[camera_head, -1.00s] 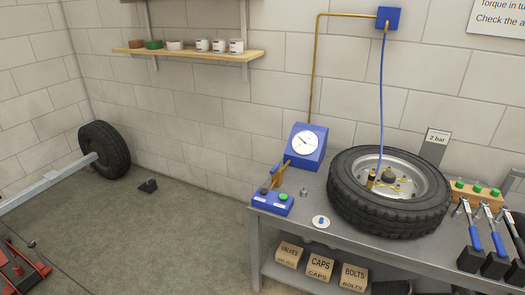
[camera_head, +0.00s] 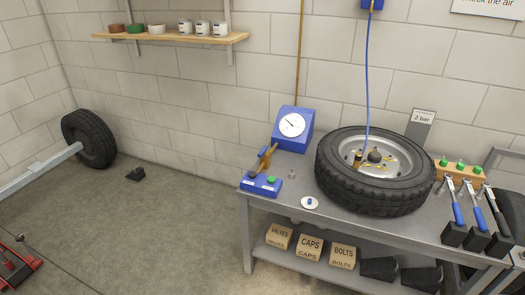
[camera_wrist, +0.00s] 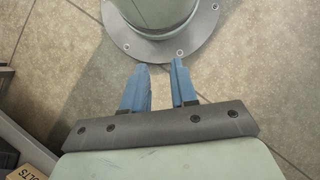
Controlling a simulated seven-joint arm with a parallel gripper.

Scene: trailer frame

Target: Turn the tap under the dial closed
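The white-faced dial (camera_head: 291,125) sits on a blue sloped housing (camera_head: 304,142) at the back left of the grey bench.
A tyre (camera_head: 375,175) lies on the bench to the right, with a blue hose (camera_head: 367,85) coming down to its hub. A white disc (camera_head: 310,203) lies near the bench's front edge. Labelled boxes (camera_head: 310,247) stand on the lower shelf. The floor left of the bench is mostly clear.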

